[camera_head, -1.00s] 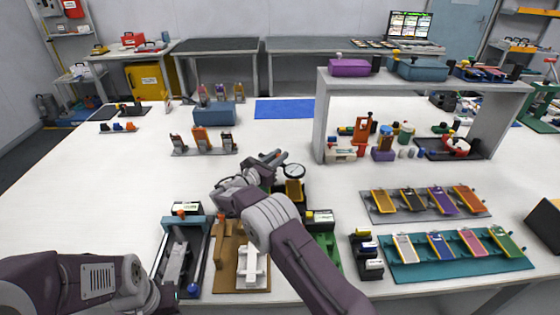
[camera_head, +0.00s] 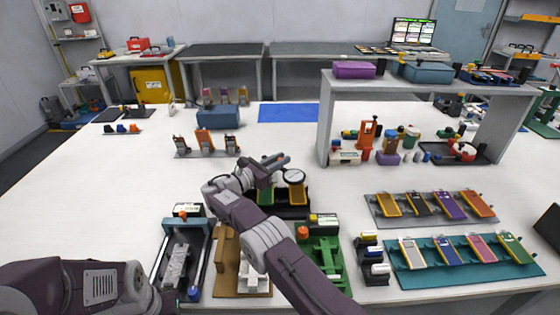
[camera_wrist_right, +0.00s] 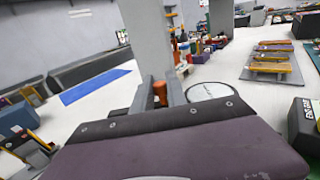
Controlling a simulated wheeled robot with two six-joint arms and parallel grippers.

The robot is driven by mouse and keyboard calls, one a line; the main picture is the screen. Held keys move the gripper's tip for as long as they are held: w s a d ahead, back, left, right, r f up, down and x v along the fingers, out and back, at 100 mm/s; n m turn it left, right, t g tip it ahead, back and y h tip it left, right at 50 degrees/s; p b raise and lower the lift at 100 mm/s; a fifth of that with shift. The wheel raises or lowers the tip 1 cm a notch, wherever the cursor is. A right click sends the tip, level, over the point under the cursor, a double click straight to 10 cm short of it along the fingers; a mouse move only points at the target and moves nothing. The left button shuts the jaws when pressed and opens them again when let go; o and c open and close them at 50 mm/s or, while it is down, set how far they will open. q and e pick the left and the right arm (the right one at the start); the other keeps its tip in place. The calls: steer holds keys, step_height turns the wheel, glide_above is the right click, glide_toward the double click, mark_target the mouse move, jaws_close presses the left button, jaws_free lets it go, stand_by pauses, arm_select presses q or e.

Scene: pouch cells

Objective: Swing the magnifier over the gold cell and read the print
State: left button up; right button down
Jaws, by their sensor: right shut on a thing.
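The magnifier's round lens (camera_head: 294,177) stands over a low black stand (camera_head: 292,212) on the white table, just right of my right gripper (camera_head: 274,163). In the right wrist view the lens (camera_wrist_right: 208,91) is beside an orange knob (camera_wrist_right: 160,92), and my right gripper is shut on that knob. A gold piece (camera_head: 297,196) shows just below the lens, and another gold patch shows left of it; I cannot tell which is the gold cell. Its print is too small to read. My left arm enters at the lower left, but its gripper is out of view.
Racks of coloured cells (camera_head: 430,207) lie at the right, with a teal rack (camera_head: 465,275) in front. A grey shelf (camera_head: 430,82) stands behind them. A blue-railed fixture (camera_head: 180,262) and a green fixture (camera_head: 320,262) stand near the front edge.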

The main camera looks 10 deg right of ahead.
steer(key=shift+r, duration=0.1)
steer(key=c, duration=1.3)
jaws_free()
steer(key=v, duration=0.9)
steer(key=shift+s, duration=0.1)
